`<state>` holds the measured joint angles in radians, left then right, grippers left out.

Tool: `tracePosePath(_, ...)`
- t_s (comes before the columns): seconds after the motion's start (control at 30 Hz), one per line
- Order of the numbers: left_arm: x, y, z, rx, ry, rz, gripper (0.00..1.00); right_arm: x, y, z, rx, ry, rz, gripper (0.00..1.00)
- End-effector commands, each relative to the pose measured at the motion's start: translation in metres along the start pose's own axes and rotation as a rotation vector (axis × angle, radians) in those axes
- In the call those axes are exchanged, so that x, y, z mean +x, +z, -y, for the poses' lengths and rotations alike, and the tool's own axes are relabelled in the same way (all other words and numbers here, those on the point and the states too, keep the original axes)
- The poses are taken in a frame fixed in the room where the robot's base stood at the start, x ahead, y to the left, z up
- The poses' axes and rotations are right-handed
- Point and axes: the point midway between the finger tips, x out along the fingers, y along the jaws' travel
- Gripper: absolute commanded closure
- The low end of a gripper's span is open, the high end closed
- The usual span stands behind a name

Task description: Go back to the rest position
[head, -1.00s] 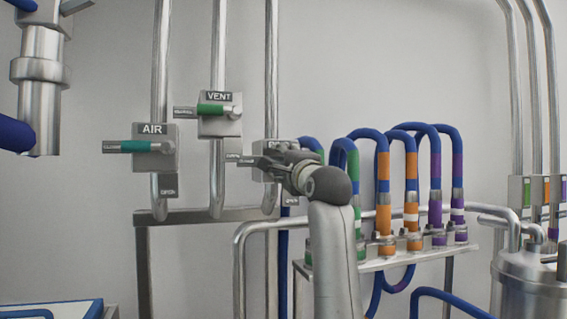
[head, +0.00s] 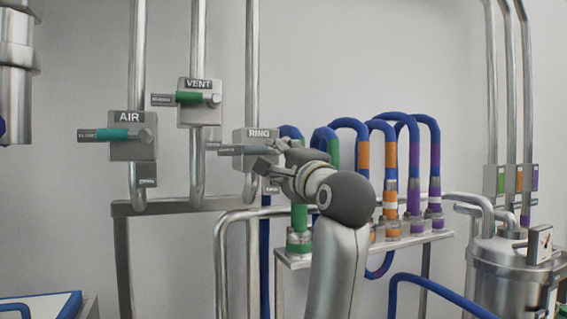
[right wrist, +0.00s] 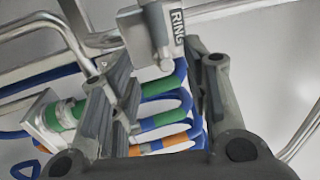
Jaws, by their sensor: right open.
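My right gripper (head: 266,158) is open and empty in the head view, in front of the RING valve (head: 262,134) and overlapping its lower right part. The RING valve's grey handle (head: 232,151) points left, level. In the right wrist view, my open right gripper (right wrist: 165,70) has its two fingers spread, and the RING valve (right wrist: 178,22) shows beyond the fingertips with a gap. The AIR valve (head: 134,148) has a teal handle pointing left. The VENT valve (head: 200,112) has a green handle pointing left. My left gripper is out of view.
A rack (head: 415,243) carries several looped blue hoses with green, orange and purple bands, close behind my right forearm. A steel vessel (head: 510,275) stands at the lower right. A metal cylinder (head: 15,90) is at the left edge. The wall above the hoses is clear.

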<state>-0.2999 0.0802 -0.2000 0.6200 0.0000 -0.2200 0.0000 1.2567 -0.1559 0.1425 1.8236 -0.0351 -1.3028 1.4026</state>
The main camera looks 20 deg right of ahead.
Motion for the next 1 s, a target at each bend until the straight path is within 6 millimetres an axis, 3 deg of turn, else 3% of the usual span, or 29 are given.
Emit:
tracePosePath(0.2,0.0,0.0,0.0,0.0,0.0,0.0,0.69,-0.013,0.0,-0.001,0.002,0.0,0.0,0.57)
tracePosePath(0.73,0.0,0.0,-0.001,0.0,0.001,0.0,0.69,-0.014,0.0,-0.004,-0.004,0.006,0.0,0.57)
tracePosePath(0.87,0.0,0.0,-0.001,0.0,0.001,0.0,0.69,-0.011,-0.003,-0.038,-0.056,0.058,-0.006,0.57)
tracePosePath(1.0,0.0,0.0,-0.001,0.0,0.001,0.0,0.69,-0.015,-0.008,-0.115,-0.191,0.176,-0.005,0.57)
